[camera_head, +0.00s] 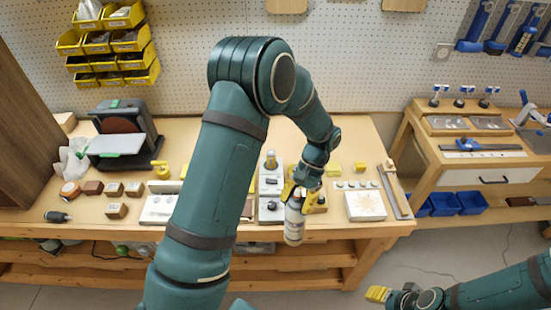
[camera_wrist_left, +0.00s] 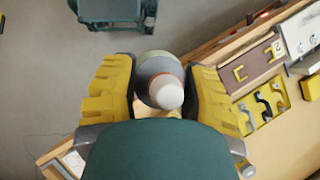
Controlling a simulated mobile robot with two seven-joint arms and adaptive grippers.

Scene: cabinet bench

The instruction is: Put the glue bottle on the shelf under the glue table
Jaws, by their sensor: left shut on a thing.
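The glue bottle (camera_head: 294,224), pale with a label, hangs upright in my left gripper (camera_head: 299,193) at the front edge of the middle workbench (camera_head: 330,225). In the left wrist view the yellow fingers of my left gripper (camera_wrist_left: 168,95) close on both sides of the bottle, whose white cap (camera_wrist_left: 166,93) faces the camera. A wooden lower shelf (camera_head: 300,262) runs under the workbench, below and behind the bottle. My left arm hides part of the bench and shelf. My right gripper (camera_head: 378,294) is low at the front right, away from the bottle; its jaw gap is unclear.
A sander (camera_head: 122,135), small wooden blocks (camera_head: 116,211) and a white board (camera_head: 365,203) stand on the workbench. Items sit on the lower shelf at left. A second bench (camera_head: 470,160) with blue bins (camera_head: 472,203) stands at right. Floor between the benches looks clear.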

